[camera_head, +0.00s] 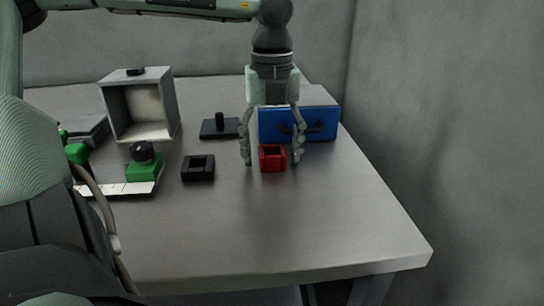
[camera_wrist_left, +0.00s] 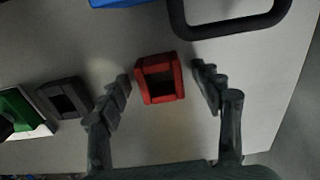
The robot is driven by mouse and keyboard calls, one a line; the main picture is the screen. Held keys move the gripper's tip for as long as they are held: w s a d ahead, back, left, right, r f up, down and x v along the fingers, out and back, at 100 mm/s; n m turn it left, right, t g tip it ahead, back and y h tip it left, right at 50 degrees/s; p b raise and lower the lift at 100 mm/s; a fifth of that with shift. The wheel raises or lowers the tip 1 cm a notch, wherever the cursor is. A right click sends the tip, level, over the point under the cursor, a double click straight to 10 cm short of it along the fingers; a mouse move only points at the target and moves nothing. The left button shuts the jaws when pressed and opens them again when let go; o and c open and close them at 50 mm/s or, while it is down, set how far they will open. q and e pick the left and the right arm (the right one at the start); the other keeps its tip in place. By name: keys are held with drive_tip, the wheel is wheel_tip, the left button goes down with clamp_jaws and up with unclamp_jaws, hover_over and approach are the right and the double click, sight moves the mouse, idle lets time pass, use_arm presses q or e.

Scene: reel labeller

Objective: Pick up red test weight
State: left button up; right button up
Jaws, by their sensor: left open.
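The red test weight (camera_head: 273,158) is a small red block with a square opening on top. It stands on the grey table in front of the blue box. In the left wrist view the red weight (camera_wrist_left: 159,79) lies between and slightly beyond the fingertips. My left gripper (camera_head: 271,160) points down with its fingers open on either side of the weight. In the left wrist view the open fingers (camera_wrist_left: 160,85) show clear gaps to the weight on both sides. My right gripper does not show in either view.
A blue box (camera_head: 320,124) with a black handle stands close behind the weight. A black square block (camera_head: 198,168) lies to its left, with a black plate with a peg (camera_head: 219,128) behind. An open grey box (camera_head: 141,105) and green-black device (camera_head: 144,163) stand farther left. The table front (camera_head: 300,230) is clear.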

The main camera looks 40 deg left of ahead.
use_arm(q)
drive_tip(key=c, duration=1.5)
drive_tip(key=shift+r, duration=0.2)
clamp_jaws()
